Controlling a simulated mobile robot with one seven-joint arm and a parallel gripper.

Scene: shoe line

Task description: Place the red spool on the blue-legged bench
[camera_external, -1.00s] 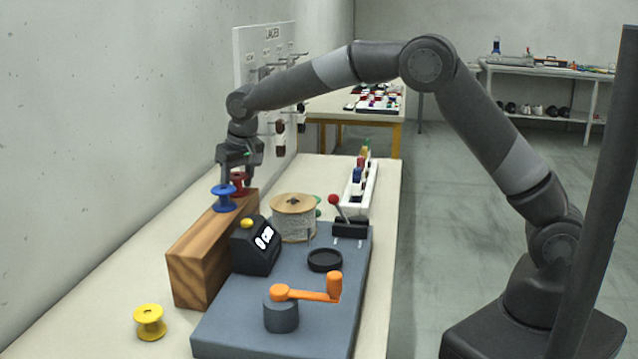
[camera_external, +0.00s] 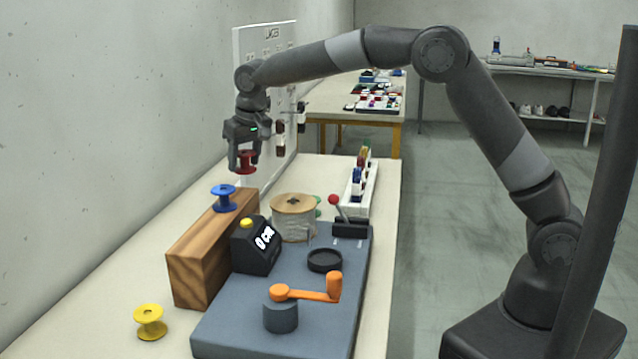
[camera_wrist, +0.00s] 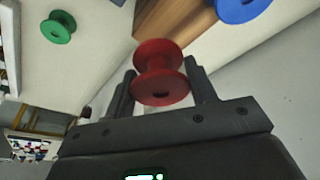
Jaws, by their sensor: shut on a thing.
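The red spool (camera_external: 246,161) hangs in my gripper (camera_external: 245,166), above and beyond the far end of the wooden block in the external view. In the wrist view the red spool (camera_wrist: 160,58) sits between the two dark fingers of my gripper (camera_wrist: 162,84), which are shut on it. No bench with clearly blue legs shows. A bench behind (camera_external: 333,118) has yellow-brown legs, and a far bench (camera_external: 592,103) at the right has pale grey legs.
A blue spool (camera_external: 223,198) stands on the wooden block (camera_external: 190,268). A yellow spool (camera_external: 150,322) is on the near table. A grey winding base (camera_external: 225,335) with an orange crank (camera_external: 305,294) lies right of the block. A hook board (camera_external: 262,38) stands by the left wall.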

